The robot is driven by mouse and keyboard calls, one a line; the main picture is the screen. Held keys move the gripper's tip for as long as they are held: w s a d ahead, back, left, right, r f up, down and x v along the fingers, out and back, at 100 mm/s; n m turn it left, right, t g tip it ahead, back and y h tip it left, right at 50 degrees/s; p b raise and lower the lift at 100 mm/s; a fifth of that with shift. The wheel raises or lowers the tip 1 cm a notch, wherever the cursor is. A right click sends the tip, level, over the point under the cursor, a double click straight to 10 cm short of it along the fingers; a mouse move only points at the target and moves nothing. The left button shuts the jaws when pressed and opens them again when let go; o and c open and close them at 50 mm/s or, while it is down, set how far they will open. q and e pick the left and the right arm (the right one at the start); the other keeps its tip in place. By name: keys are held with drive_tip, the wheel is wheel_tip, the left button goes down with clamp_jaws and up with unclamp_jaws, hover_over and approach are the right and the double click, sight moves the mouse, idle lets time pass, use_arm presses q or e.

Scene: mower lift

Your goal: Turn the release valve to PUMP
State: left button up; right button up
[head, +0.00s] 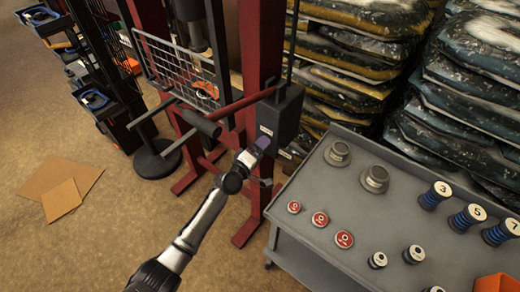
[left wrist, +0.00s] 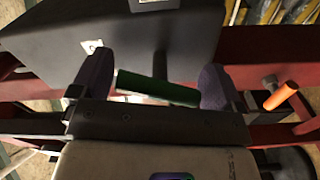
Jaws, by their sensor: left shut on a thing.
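The dark grey pump box (head: 288,115) is fixed to the red frame in the head view, with small white labels on its front. It fills the top of the left wrist view (left wrist: 150,35). A green bar (left wrist: 157,88), apparently the release valve's handle, lies slightly tilted in front of the box, with a dark stem behind it. The label wording is too small to read. My right gripper is not in view.
A grey bench (head: 330,190) with weights and red discs stands to the right. Stacked sacks (head: 350,60) stand behind. Cardboard (head: 60,190) lies on open floor at left. An orange-ended handle (left wrist: 280,96) is right of the fingers.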

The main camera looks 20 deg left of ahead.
use_arm(q)
drive_tip(key=n, duration=0.4)
drive_tip(key=shift+r+n, duration=0.15)
drive_tip(key=shift+n, duration=0.65)
drive_tip(key=o, duration=0.6)
drive_tip(key=shift+c, duration=0.2)
drive_tip(key=shift+p, duration=0.3)
drive_tip(key=shift+s+a, duration=0.1)
drive_tip(key=shift+s, duration=0.2)
drive_tip(key=p+v, duration=0.2)
drive_tip(key=v, duration=1.1)
